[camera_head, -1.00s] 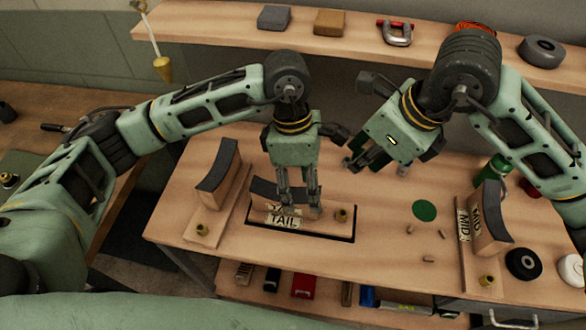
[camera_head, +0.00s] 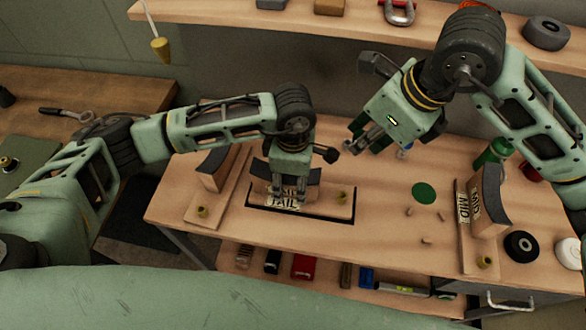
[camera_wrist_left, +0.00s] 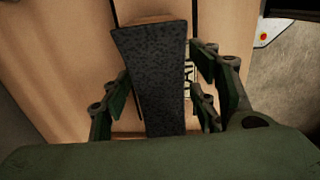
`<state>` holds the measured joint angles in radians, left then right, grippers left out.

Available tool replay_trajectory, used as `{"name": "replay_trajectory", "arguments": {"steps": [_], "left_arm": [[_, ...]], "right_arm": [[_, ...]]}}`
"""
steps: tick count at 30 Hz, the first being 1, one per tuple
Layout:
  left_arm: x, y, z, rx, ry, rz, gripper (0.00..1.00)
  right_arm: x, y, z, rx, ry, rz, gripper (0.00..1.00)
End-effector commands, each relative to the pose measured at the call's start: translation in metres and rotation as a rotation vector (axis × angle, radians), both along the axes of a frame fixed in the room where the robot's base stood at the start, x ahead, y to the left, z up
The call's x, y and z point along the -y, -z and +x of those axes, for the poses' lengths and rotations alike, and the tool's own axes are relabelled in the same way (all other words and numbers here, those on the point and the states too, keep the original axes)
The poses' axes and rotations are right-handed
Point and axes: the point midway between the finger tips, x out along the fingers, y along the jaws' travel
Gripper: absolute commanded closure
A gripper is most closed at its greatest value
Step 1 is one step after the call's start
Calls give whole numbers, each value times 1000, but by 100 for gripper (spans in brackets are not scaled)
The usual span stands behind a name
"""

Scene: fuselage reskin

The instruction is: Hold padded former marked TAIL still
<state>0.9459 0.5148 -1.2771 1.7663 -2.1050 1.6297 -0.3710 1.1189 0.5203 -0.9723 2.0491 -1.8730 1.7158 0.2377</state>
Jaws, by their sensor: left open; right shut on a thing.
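The padded former marked TAIL (camera_head: 338,205) stands in a dark-outlined recess on the workbench. It has a wooden base, a dark curved pad and a pale TAIL label. My left gripper (camera_head: 288,192) is open and points down over it, its fingers partly hiding the label and pad. In the left wrist view the pad (camera_wrist_left: 155,75) lies between the open fingers, with a gap visible on the right side. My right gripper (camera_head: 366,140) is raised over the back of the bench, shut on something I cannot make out.
Another padded former (camera_head: 212,165) stands to the left on its board. The former marked MID (camera_head: 490,205) stands at the right. A green disc (camera_head: 424,193) and small pegs lie between. A black roll (camera_head: 521,246) and a green bottle (camera_head: 492,152) are at the right. A shelf (camera_head: 290,28) runs behind.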

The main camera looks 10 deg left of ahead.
Motion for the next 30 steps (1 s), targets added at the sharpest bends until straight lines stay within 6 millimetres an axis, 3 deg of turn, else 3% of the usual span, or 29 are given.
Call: {"name": "replay_trajectory", "arguments": {"steps": [12,30], "left_arm": [[0,9,0,-1,2,0,45],[0,8,0,0,1,-1,98]], "right_arm": [[0,0,0,0,0,0,100],[0,0,0,0,0,0,100]]}}
